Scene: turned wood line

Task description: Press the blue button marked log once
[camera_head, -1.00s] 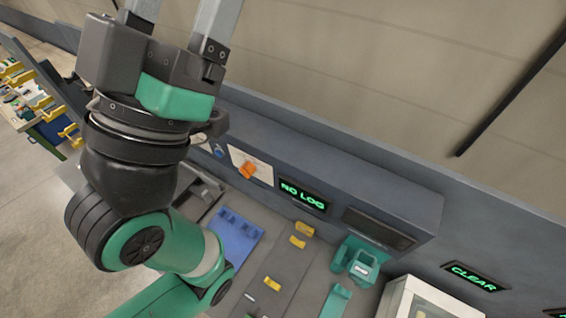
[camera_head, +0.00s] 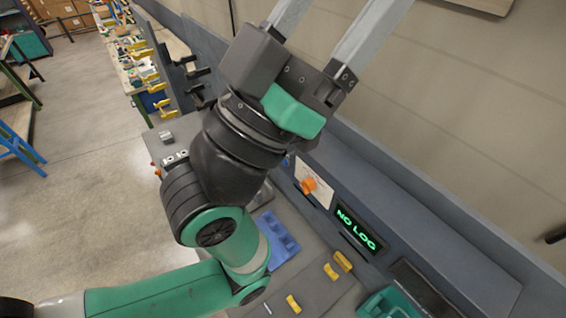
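My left gripper (camera_head: 345,12) is raised in front of the console, its two grey fingers spread apart with nothing visible between them. The fingertips run out of the top of the view. The display (camera_head: 358,229) on the console face reads NO LOG in green letters. My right gripper is not in view.
An orange knob (camera_head: 308,185) sits on a white card (camera_head: 318,172) on the console. A blue tray (camera_head: 281,243) and yellow pieces (camera_head: 342,261) lie on the worktop below. A teal fixture (camera_head: 388,303) is at the lower right. A bench with yellow holders (camera_head: 150,77) stands at upper left.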

